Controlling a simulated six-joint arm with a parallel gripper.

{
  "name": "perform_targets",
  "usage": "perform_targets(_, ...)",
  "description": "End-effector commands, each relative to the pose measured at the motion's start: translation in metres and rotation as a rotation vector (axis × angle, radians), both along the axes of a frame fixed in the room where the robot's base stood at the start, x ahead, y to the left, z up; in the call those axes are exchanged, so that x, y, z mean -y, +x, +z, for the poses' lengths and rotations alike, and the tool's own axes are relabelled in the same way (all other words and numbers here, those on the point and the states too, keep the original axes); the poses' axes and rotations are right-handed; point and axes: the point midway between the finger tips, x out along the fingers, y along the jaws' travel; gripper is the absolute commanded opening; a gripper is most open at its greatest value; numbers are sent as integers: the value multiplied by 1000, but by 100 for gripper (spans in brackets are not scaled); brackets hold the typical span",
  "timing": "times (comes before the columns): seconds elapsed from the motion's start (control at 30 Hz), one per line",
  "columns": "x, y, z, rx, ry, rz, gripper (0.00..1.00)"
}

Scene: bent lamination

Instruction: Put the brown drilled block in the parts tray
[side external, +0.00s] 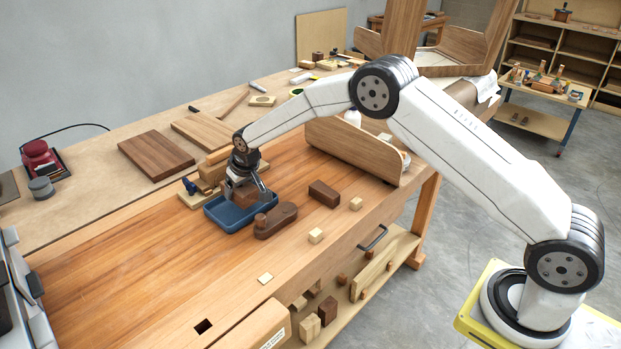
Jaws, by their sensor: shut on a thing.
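The blue parts tray (221,221) sits on the workbench left of the picture's middle. My gripper (243,192) points down over the tray and is shut on the brown drilled block (239,196). The block is partly hidden by the fingers. It is over or inside the tray; I cannot tell whether it touches the tray floor.
A dark wooden piece with rounded ends (275,221) lies right beside the tray. A dark brown block (324,194) and small pale blocks (315,236) lie to the right. A curved wooden panel (352,148) stands behind. The bench's left front (130,265) is clear.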

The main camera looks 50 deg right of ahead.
Motion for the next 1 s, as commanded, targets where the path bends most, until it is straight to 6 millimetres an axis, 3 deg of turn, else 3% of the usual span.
perform_targets(0.33, 0, 3, -32, 0, 0, 0, 7)
perform_targets(0.8, 0, 3, -37, 1, 0, 0, 7)
perform_targets(0.83, 0, 3, -38, 0, 0, 0, 85)
perform_targets(0.9, 0, 3, -38, 0, 0, 0, 100)
perform_targets(1.0, 0, 3, -37, 0, 0, 0, 100)
